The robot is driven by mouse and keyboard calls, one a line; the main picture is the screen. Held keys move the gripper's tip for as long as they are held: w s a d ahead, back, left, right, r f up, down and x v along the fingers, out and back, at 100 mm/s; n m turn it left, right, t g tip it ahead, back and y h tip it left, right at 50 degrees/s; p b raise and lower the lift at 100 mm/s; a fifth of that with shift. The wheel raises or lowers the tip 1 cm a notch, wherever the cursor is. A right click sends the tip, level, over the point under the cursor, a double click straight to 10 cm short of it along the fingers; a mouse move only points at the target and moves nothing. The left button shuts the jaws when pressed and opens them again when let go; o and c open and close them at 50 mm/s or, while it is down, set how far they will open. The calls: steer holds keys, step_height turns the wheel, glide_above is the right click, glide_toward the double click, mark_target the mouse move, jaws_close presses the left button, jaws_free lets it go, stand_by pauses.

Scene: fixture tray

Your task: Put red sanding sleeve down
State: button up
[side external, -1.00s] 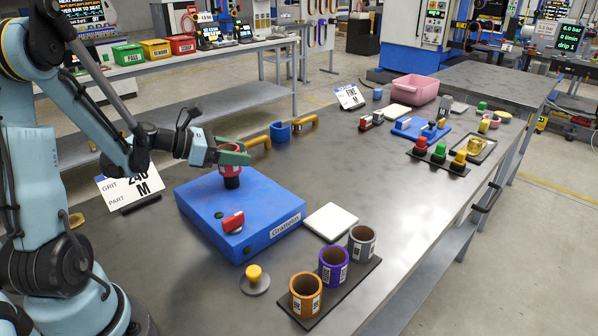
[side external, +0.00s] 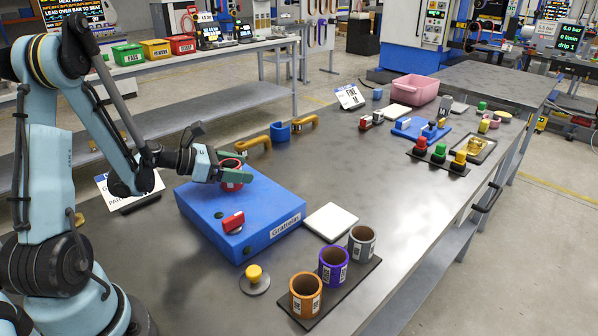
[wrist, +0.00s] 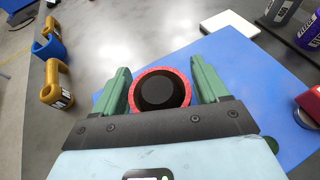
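The red sanding sleeve (side external: 232,186) stands upright on the blue fixture block (side external: 262,205), near its back. It also shows end-on in the wrist view as a red ring (wrist: 160,71) around a dark round core. My gripper (side external: 236,165) is level with the sleeve's upper part. Its green fingers stand spread, one on each side of the sleeve, and it looks open; in the wrist view (wrist: 163,85) any gaps at the sleeve's sides are very small. The sleeve's foot on the block is partly hidden in the side view.
A red switch (side external: 232,222) stands on the block's front. A white pad (side external: 330,222) lies beside the block. A dark tray (side external: 362,283) holds orange, purple and grey sleeves.

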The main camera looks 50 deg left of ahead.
steer(key=shift+o, duration=0.5)
steer(key=v, duration=0.7)
steer(key=shift+s+a+r, duration=0.1)
steer(key=shift+s+r, duration=0.05)
steer(key=shift+s, duration=0.05)
